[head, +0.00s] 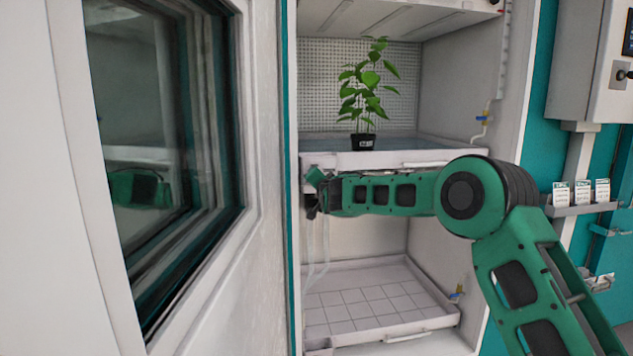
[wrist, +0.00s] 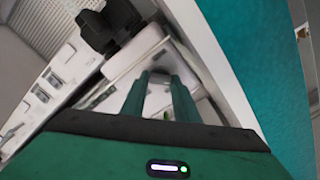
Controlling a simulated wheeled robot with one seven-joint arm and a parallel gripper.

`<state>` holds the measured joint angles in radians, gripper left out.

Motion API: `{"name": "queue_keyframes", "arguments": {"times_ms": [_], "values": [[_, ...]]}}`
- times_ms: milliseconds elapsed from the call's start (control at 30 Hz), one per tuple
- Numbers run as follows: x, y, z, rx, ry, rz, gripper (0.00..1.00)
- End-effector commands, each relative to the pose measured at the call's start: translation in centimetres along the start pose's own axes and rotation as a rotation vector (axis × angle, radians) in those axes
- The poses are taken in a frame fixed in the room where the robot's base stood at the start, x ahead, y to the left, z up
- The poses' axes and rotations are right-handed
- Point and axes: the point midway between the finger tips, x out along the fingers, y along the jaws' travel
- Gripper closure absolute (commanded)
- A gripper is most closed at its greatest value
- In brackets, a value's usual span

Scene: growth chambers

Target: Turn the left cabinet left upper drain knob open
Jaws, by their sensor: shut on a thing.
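My gripper (head: 314,192) is at the left end of the upper tray (head: 400,160), just under its front rim, inside the open cabinet. In the wrist view its two green fingers (wrist: 159,85) point forward, close together. They are shut on the left upper drain knob, which is mostly hidden by the fingers and wrist, so its angle cannot be told. Clear drain tubes (head: 318,245) hang below the gripper. A black fitting (wrist: 110,25) shows beyond the fingers in the wrist view; I cannot tell what it is.
A potted plant (head: 364,141) stands on the upper tray above my arm. A tiled lower tray (head: 370,310) lies below. The open cabinet door (head: 265,280) is close on the left. Seed packets (head: 582,194) sit farther right.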

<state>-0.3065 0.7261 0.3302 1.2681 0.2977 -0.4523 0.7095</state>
Motion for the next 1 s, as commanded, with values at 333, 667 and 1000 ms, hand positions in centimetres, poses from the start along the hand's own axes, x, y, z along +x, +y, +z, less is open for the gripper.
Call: {"name": "queue_keyframes", "arguments": {"times_ms": [333, 667, 1000], "values": [[0.06, 0.54, -0.14, 0.326, 0.003, 0.005, 0.95], [0.08, 0.75, -0.03, 0.591, 0.003, 0.006, 0.95], [0.08, 0.85, 0.02, 0.741, 0.004, 0.007, 0.95]]}}
